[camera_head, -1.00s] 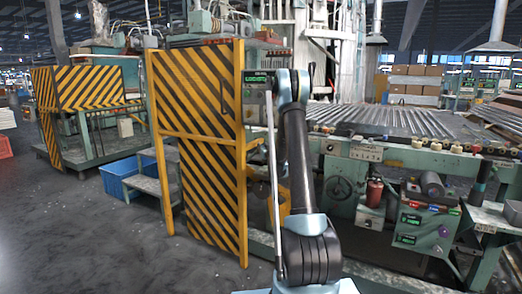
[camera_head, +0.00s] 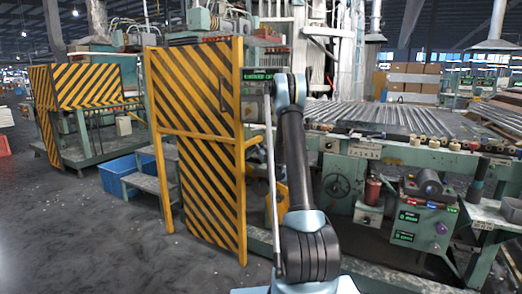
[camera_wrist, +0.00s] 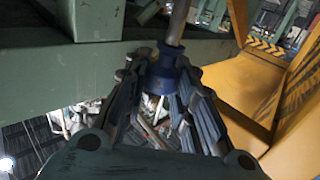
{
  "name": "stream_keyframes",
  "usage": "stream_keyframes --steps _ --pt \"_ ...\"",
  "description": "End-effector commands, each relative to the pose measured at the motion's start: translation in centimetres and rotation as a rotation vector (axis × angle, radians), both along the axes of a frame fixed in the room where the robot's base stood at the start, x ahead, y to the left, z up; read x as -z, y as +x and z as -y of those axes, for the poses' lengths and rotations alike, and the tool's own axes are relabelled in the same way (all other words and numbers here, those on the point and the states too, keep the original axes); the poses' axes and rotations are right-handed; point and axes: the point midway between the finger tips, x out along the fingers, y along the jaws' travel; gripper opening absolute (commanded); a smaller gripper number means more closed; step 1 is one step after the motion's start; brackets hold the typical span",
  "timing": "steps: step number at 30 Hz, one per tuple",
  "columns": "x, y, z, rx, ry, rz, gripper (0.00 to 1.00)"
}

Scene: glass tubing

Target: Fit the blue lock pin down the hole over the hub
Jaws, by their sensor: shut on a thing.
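The blue lock pin (camera_wrist: 164,68) is between my fingers in the wrist view, with a grey shaft (camera_wrist: 178,22) running up from its blue part. My gripper (camera_wrist: 158,78) is shut on the blue part, with a dark finger on each side. The far end of the shaft is cut off by the top of the picture. I cannot make out the hole or the hub in either view. In the head view my gripper and the pin are hidden behind my arm.
A green beam (camera_wrist: 110,65) crosses close beyond my fingers, and a yellow panel (camera_wrist: 240,90) stands close at the right. In the head view a striped yellow-black guard (camera_head: 205,150) stands left of my arm. A roller conveyor (camera_head: 385,115) and a control box (camera_head: 425,220) are at the right.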

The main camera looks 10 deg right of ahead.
Motion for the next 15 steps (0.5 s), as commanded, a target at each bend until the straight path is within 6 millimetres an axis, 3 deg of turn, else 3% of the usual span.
stream_keyframes --steps 15 --pt "2.4 0.0 0.0 0.0 0.0 0.0 0.0"
